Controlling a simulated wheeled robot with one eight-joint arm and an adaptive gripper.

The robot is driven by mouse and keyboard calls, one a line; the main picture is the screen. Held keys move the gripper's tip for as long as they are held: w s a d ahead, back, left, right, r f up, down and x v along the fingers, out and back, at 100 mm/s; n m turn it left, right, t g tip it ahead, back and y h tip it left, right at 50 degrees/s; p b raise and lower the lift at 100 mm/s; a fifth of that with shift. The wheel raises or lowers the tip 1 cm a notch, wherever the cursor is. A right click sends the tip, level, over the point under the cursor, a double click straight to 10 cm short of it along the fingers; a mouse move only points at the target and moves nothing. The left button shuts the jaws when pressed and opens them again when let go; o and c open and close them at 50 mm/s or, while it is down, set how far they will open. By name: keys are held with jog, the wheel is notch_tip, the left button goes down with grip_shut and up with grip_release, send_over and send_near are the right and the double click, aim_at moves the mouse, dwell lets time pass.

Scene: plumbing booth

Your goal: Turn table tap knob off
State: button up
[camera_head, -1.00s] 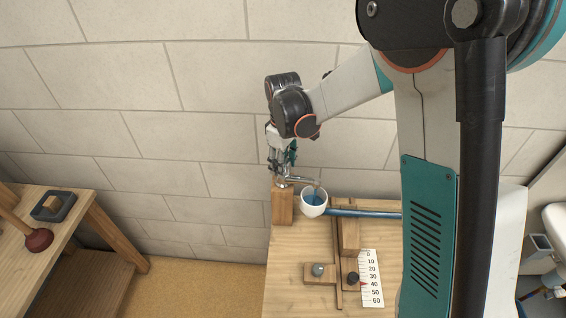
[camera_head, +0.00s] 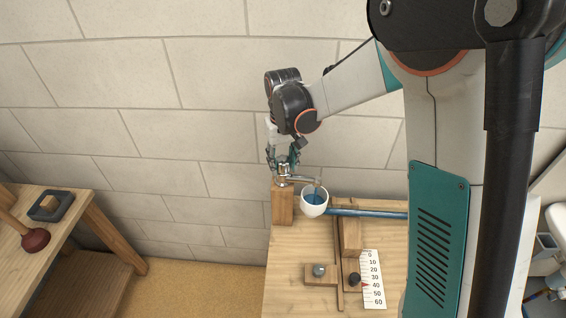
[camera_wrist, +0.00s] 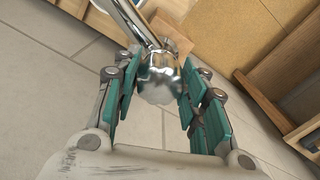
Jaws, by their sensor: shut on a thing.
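The table tap (camera_head: 284,176) is chrome and stands on a wooden block (camera_head: 282,206) at the table's back left corner. Its spout points right, over a white cup (camera_head: 304,209) with blue inside. The tap's rounded, lobed chrome knob (camera_wrist: 158,82) sits between my teal-padded fingers in the wrist view. My gripper (camera_wrist: 156,76) is shut on the knob; it also shows from above the tap in the head view (camera_head: 283,160). The fingertips and the knob's contact faces are partly hidden in the head view.
A blue pipe (camera_head: 370,214) runs right from beside the cup. A side table (camera_head: 95,215) with a plunger (camera_head: 36,239) stands left. The block wall is close behind the tap.

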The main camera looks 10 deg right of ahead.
aim_at(283, 159)
jog(key=m, duration=0.6)
jog(key=shift+b, duration=0.4)
jog(key=shift+m, duration=0.3)
jog(key=o, duration=1.1)
notch_tip(283, 159, up, 12)
